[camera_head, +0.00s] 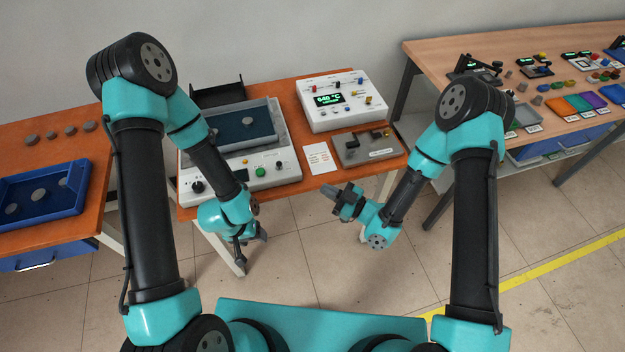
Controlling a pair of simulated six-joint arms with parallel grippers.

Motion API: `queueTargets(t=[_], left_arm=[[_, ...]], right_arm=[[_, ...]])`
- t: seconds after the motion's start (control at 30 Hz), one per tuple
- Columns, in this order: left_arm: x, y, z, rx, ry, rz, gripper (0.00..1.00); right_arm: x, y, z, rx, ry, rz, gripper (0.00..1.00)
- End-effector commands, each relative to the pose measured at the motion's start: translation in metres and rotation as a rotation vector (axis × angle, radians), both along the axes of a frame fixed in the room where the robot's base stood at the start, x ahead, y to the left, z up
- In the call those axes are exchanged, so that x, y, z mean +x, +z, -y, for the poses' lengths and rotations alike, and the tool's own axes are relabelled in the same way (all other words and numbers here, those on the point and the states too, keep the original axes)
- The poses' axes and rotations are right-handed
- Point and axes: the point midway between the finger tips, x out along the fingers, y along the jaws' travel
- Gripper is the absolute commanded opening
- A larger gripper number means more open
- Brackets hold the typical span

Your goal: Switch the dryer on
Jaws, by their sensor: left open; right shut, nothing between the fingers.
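A grey-white device (262,187) with a sunken dark-blue bed stands on the orange table; it may be the dryer, but I cannot read a label. A grey disc (248,121) lies in its bed. My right gripper (332,190) is shut and empty, near the front edge, right of the panel. Whether the device is on is unclear.
A white box (345,116) with a lit green display reading about 640 °C stands behind right. A white card (319,158) and a grey tray (349,151) lie before it. A blue tray (62,201) is on the left table. A wooden bench (440,50) stands right.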

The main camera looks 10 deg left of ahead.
Motion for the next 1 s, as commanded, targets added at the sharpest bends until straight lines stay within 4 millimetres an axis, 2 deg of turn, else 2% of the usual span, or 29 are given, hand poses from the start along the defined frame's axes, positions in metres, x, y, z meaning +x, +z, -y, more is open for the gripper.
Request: queueTargets(t=[0.27,0.8,1.0], left_arm=[[0.000,0.000,0.000,0.000,0.000,0.000,0.61],[0.000,0.000,0.000,0.000,0.000,0.000,0.61],[0.000,0.000,0.000,0.000,0.000,0.000,0.61]], right_arm=[[0.011,0.005,-0.028,-0.001,0.005,0.003,0.00],[0.041,0.017,-0.102,0.000,0.003,0.002,0.00],[0.050,0.021,-0.119,0.001,0.001,0.000,0.00]])
